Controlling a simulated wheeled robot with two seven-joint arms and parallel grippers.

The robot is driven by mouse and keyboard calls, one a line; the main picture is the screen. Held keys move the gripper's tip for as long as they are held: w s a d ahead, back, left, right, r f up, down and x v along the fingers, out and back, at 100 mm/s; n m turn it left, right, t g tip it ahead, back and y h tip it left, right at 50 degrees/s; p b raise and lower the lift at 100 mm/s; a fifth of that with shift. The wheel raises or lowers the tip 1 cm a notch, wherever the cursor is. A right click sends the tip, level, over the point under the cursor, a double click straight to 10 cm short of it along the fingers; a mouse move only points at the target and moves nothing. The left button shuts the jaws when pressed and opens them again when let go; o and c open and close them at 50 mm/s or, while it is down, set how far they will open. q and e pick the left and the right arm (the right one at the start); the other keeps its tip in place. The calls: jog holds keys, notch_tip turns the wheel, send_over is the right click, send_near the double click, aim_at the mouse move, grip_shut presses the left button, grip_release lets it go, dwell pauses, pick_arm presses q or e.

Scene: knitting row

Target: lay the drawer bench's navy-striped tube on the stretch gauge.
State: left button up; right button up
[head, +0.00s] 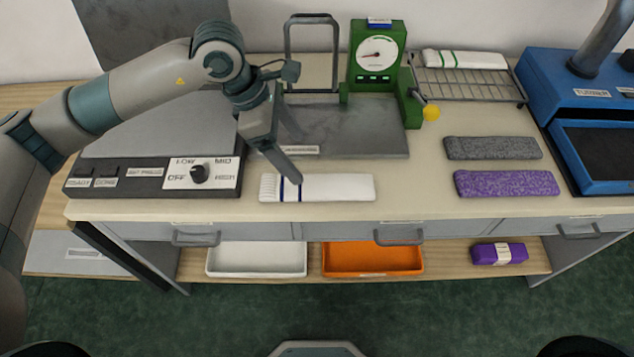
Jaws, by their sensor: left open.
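The navy-striped tube (340,187) is a flat white knit piece with navy stripes near its left end. It lies on the drawer bench's top (420,205) near the front edge. The green device with a round dial (377,55), apparently the stretch gauge, stands behind it, with a dark grey plate (375,130) in front and a yellow knob on its right. My left gripper (297,158) is open and empty, its fingers over the plate's front and the tube's striped end. One finger covers part of the stripes; I cannot tell whether it touches. My right gripper is out of view.
A press with a heat knob (199,172) stands left. Grey (493,148) and purple (507,183) knit pieces lie right. A wire rack (465,85) holds a green-striped tube (463,59). A blue turner (590,100) stands far right. White (256,273) and orange (373,273) trays sit below.

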aim_at(320, 184)
pick_arm(q)
jog(key=p+x, duration=0.2)
jog(key=x, duration=0.4)
jog(key=shift+d+f, duration=0.35)
jog(key=shift+f, duration=0.3)
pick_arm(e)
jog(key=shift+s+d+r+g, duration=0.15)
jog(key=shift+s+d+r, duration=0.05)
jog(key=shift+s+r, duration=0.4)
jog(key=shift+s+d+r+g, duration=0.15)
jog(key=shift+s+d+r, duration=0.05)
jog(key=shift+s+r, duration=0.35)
pick_arm(q)
jog(key=shift+p, duration=0.35)
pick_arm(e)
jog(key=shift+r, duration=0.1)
pick_arm(q)
jog(key=shift+p+x, duration=0.8)
jog(key=shift+p, duration=0.05)
jog(key=shift+w+d+f+p, duration=0.2)
jog(key=shift+f+p, duration=0.1)
jog(key=shift+f, duration=0.25)
jog(key=shift+w+d+f+p, duration=0.15)
jog(key=shift+f+p, duration=0.1)
jog(key=shift+f, duration=0.3)
jog(key=shift+d+f, duration=0.25)
jog(key=shift+f, duration=0.4)
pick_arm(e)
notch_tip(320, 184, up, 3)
